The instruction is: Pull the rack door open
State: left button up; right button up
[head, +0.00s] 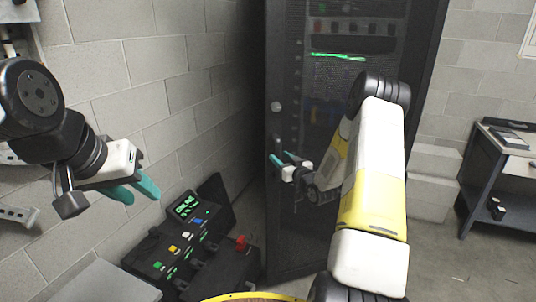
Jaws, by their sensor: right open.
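The tall black rack (256,60) stands in the middle of the head view. Its dark mesh door (310,235) faces me and looks closed. A round light knob or lock (276,106) sits near the door's left edge, and what seems to be a dark handle (277,143) is below it. My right gripper (282,158) is open in front of the door's left edge, close to that handle. I cannot tell whether it touches. My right arm hides part of the door. My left gripper (141,196) is open and empty at the left, well away from the rack.
An open black case (190,250) with lit controls stands low, left of the rack. A grey surface (110,283) is at bottom left. A dark workbench (484,165) and pale blocks (432,185) stand at the right. Floor right of my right arm looks clear.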

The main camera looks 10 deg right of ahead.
jog(key=shift+x, duration=1.3)
grip_shut()
dwell(0.5)
